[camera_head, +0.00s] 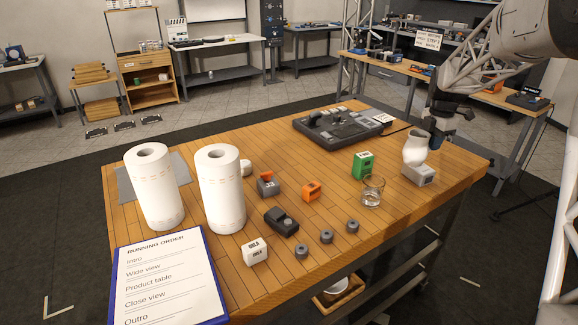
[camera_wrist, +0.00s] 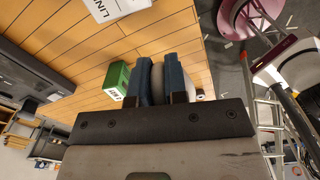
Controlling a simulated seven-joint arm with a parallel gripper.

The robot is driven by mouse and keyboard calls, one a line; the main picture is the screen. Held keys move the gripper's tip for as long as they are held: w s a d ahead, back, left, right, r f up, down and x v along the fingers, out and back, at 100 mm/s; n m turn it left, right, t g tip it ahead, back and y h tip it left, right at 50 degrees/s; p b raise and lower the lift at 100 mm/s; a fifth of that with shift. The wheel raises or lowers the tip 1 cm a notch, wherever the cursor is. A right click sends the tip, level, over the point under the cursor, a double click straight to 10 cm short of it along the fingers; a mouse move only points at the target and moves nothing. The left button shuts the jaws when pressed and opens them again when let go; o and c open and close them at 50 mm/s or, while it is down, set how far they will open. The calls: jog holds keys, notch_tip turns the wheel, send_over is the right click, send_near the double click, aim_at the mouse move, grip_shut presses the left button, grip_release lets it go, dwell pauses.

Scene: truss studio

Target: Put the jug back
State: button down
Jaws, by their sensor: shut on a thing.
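The white jug (camera_head: 415,149) is at the right end of the wooden table in the head view, roughly upright. My gripper (camera_head: 434,137) is at its right side, shut on it. In the wrist view my two dark blue fingers (camera_wrist: 160,82) close on a narrow greyish part (camera_wrist: 158,78), and the rest of the jug is mostly hidden. The jug's base is just above or on a grey block (camera_head: 422,177) with a white label; I cannot tell whether they touch. A clear glass (camera_head: 373,191) with a little liquid stands left of the block.
A green box (camera_head: 363,164) stands behind the glass. Grey knobs (camera_head: 352,225), an orange block (camera_head: 312,191) and a dark device (camera_head: 281,222) lie further left. Two paper rolls (camera_head: 220,190) stand tall at the left. A control panel (camera_head: 343,128) lies at the back. The table's right edge is close.

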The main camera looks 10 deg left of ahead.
notch_tip(320, 180, up, 3)
jog(key=shift+f, duration=0.2)
jog(key=shift+w+a+r, duration=0.1)
jog(key=shift+a+r, duration=0.05)
jog(key=shift+r, duration=0.15)
jog(key=w+a+n, duration=0.1)
jog(key=w+a, duration=0.2)
jog(key=a, duration=1.1)
jog(key=w+a+n, duration=0.1)
jog(key=w+a, duration=0.3)
jog(key=a, duration=1)
jog(key=w+a+n, duration=0.1)
jog(key=w+a, duration=0.2)
jog(key=a, duration=1.1)
jog(key=shift+s+d+f, duration=0.1)
jog(key=shift+d+f, duration=0.05)
jog(key=shift+f, duration=1.15)
jog(key=shift+d+f, duration=0.1)
jog(key=shift+f, duration=1.2)
jog(key=shift+f, duration=2.5)
jog(key=shift+f, duration=0.1)
jog(key=shift+f, duration=2.4)
